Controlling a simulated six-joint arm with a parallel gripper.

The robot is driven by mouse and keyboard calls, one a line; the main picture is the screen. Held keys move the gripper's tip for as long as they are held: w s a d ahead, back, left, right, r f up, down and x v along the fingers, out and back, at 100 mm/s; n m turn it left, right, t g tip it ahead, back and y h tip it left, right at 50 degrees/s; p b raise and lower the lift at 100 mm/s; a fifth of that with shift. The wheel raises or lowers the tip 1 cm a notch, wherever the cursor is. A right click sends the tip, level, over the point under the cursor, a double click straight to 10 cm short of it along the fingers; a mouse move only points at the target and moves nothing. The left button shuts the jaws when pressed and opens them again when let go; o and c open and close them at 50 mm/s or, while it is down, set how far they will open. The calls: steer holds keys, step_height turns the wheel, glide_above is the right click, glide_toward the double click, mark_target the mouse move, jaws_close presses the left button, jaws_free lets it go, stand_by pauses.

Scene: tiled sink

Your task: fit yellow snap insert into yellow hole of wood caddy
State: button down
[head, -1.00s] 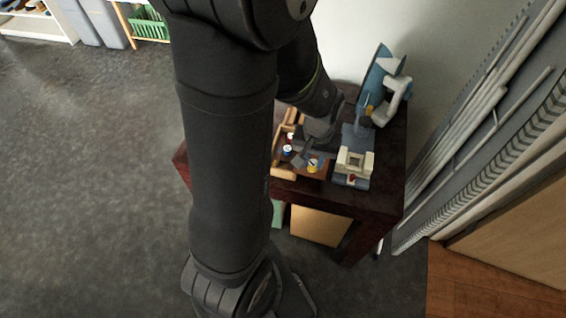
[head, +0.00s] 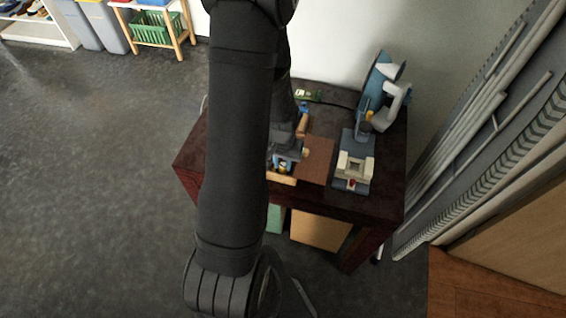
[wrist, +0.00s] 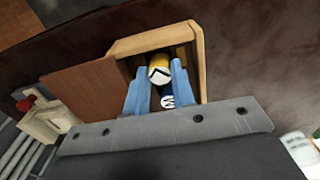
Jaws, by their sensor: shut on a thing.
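The yellow snap insert (wrist: 159,68), with a pale end bearing a black mark, is between the blue fingertips of my gripper (wrist: 157,84) in the wrist view. My gripper is shut on it. The wood caddy (wrist: 190,30) surrounds the fingertips from above in this view, and the insert is over or within its opening; I cannot tell its depth. In the head view the caddy (head: 281,180) is partly behind my arm, with my gripper (head: 287,160) over it. A blue insert with a white mark (wrist: 168,101) shows between the fingers. The yellow hole is not visible.
A brown board (head: 318,160) lies right of the caddy, its top bare. A cream fixture with a red knob (head: 355,167) and a blue-white machine (head: 385,95) stand further right. The table's front edge (head: 310,196) is close to the caddy.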

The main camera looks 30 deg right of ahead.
mark_target(283, 165)
steer(key=shift+f, duration=0.25)
steer(key=shift+f, duration=0.1)
steer(key=c, duration=1.2)
jaws_free()
step_height(283, 165, up, 12)
steer(key=shift+f, duration=5.55)
